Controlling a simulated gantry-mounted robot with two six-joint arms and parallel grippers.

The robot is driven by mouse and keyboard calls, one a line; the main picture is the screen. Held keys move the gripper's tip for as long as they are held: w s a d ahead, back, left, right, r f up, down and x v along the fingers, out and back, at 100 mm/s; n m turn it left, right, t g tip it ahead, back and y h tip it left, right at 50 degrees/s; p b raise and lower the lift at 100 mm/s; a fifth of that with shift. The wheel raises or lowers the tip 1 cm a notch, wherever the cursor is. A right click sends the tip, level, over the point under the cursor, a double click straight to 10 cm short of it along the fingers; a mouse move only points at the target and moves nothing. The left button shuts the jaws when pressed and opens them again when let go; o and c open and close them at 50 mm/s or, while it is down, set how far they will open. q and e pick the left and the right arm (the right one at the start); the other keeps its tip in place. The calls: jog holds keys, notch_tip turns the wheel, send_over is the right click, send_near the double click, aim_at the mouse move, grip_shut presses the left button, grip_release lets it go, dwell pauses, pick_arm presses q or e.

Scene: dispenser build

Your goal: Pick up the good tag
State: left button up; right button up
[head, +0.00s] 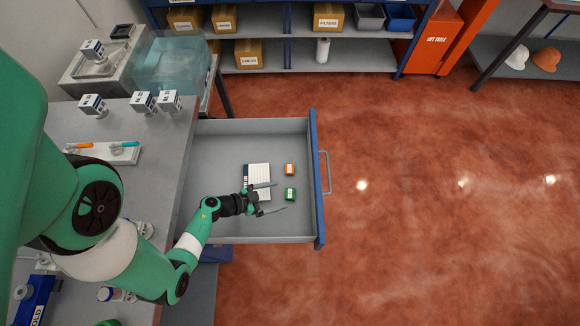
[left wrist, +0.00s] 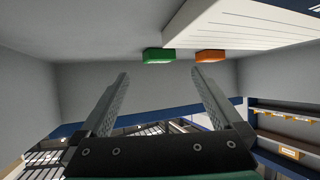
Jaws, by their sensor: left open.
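A small green tag (head: 290,194) and a small orange tag (head: 290,170) lie in the open drawer (head: 215,218). Lettering on them is too small to read, so I cannot tell by text which is the good one. In the left wrist view the green tag (left wrist: 159,55) and the orange tag (left wrist: 210,56) lie ahead of the fingertips. My left gripper (head: 275,197) is open and empty inside the drawer, its fingers pointing right toward the green tag; it also shows in the left wrist view (left wrist: 160,78). My right gripper is not in view.
A white lined pad (head: 258,172) lies in the drawer, left of the tags and beside my gripper. The drawer's blue front (head: 317,190) and grey walls surround the space. The counter (head: 165,150) at left holds white block-like items and a pen tray (head: 103,154).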

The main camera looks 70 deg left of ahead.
aim_at(291, 193)
pick_arm(q)
jog(key=b+x, duration=0.1)
jog(key=x, duration=0.1)
jog(key=b+x, duration=0.2)
jog(key=shift+w+f, duration=0.15)
jog(key=shift+f, duration=0.3)
jog(key=shift+w, duration=0.2)
jog(key=c, duration=1.4)
jog(key=shift+r, duration=0.2)
notch_tip(291, 193, up, 10)
jog(key=p, duration=0.8)
jog(key=shift+p, duration=0.3)
